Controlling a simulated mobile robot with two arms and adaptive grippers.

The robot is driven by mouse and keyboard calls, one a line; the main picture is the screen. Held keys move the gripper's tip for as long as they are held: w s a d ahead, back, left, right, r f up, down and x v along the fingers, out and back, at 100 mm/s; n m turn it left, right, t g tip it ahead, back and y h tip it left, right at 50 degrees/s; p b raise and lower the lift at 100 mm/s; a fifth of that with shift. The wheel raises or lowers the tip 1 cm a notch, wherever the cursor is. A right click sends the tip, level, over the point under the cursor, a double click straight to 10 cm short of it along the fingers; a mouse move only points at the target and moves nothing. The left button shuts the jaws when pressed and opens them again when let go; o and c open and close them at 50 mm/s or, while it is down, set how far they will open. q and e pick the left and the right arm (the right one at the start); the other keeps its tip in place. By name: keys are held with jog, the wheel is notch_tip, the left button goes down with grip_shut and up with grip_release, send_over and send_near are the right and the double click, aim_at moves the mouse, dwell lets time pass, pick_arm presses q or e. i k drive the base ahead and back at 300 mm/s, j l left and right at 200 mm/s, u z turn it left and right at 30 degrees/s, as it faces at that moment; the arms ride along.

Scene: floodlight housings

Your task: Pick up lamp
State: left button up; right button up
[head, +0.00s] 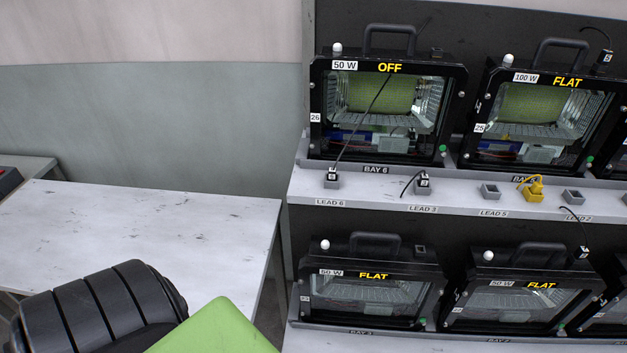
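Several black floodlight lamps with top handles stand on a two-level rack at the right. The upper left lamp (388,110), marked 50 W, OFF and 26, stands in BAY 6. Beside it is a lamp (540,112) marked 100 W, FLAT and 25. Below are two lamps marked 50 W and FLAT, one at the left (371,283) and one at the right (513,292). More lamps are cut off at the right edge. Neither gripper's fingers show in the head view.
A shelf ledge (455,195) carries grey sockets and a yellow plug (534,188). A thin black cable crosses the upper left lamp to the LEAD 6 socket (331,180). A mostly bare white table (150,230) stands at the left, with a grey wall behind.

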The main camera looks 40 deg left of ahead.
aim_at(364, 280)
jog(key=u, duration=0.95)
